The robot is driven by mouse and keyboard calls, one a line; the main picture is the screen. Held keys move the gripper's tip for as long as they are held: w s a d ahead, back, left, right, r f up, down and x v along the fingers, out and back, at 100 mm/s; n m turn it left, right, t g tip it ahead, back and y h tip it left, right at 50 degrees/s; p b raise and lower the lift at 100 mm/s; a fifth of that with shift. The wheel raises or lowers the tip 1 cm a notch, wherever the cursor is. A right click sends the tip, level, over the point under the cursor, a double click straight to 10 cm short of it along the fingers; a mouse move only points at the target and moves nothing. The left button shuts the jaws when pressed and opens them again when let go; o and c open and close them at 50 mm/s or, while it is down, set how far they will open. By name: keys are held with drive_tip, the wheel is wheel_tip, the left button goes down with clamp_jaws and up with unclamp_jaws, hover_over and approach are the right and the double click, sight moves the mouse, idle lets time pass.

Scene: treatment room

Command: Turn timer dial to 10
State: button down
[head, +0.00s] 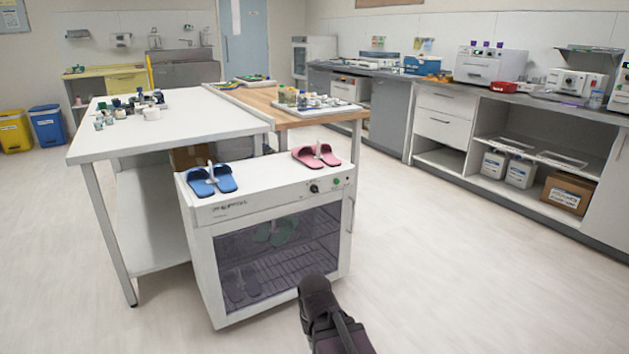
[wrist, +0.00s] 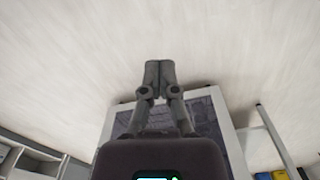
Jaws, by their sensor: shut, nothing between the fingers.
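The timer dial (head: 315,188) is a small black knob on the upper front panel of a white cabinet (head: 205,262). A green round button or light (head: 336,181) sits just right of it. The dial's marks are too small to read. In the wrist view my gripper (wrist: 159,64) is shut and empty, with its fingertips together. Part of the cabinet shows behind it in that view, but I cannot make out the dial there. In the head view the dark end of my arm is in front of the cabinet's lower right, below and apart from the dial.
Blue slippers (head: 212,181) and pink slippers (head: 316,156) lie on the cabinet top. The cabinet has a see-through door with items behind it. A white table (head: 190,125) and a wooden-topped table (head: 259,104) stand behind. The floor (head: 440,270) to the right is clear.

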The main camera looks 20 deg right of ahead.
drive_tip(key=shift+r+p, duration=0.7)
drive_tip(key=shift+r, duration=0.45)
drive_tip(key=c, duration=1.4)
unclamp_jaws()
drive_tip(key=c, duration=0.6)
unclamp_jaws()
drive_tip(key=shift+c, duration=0.2)
drive_tip(key=shift+o, duration=0.2)
drive_tip(key=shift+a, duration=0.1)
